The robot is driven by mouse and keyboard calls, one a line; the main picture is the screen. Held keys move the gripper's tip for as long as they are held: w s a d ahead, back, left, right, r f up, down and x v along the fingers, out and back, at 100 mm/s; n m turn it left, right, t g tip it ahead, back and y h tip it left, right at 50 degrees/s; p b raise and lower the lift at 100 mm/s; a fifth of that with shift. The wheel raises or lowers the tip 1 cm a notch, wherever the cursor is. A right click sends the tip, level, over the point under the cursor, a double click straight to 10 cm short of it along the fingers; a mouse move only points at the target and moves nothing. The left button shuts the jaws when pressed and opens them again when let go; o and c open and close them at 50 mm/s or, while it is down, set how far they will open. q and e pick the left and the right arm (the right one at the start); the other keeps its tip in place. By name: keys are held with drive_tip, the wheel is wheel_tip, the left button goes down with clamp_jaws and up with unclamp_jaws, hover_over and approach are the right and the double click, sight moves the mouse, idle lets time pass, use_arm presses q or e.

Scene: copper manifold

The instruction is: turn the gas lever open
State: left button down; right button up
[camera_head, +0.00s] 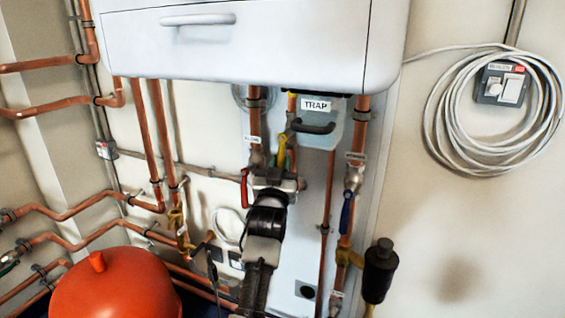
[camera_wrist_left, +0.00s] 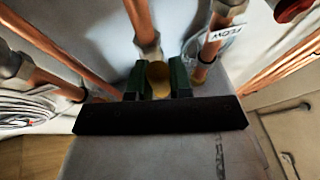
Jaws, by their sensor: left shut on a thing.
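The gripper body hides the lower part of the valve in the head view. My right gripper is not in view.
A red lever (camera_head: 244,188) is close on the left of the gripper, and a blue lever (camera_head: 346,212) is on a pipe to the right. Copper pipes (camera_head: 254,125) surround the valve. The boiler (camera_head: 240,55) hangs above. A red vessel (camera_head: 118,285) is at lower left.

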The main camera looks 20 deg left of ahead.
use_arm(q)
drive_tip(key=shift+d+f, duration=0.1)
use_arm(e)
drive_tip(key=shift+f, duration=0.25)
use_arm(q)
drive_tip(key=c, duration=1)
unclamp_jaws()
drive_tip(key=shift+c, duration=0.2)
